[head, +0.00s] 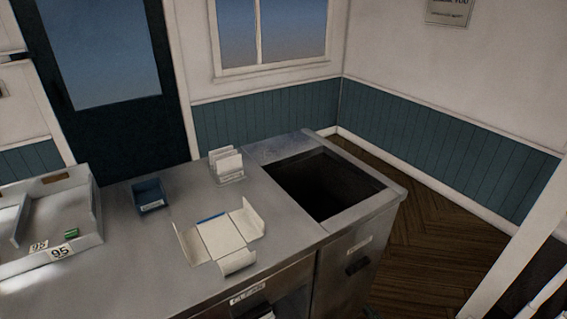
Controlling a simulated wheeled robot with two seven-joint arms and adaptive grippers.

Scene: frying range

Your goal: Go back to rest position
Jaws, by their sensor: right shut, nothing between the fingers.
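Only a small dark tip of what seems to be my right gripper (371,313) shows at the bottom edge, right of the counter's front. It is shut and empty, apart from everything on the counter. The rest of it is out of frame. My left gripper is not in view.
The steel counter (285,235) has a dark open well (322,184) at its right end. On it are an opened white carton (222,238), a white holder with cards (227,165), a small blue bin (150,195) and a grey tray (92,212). Wooden floor (425,235) is clear at right.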

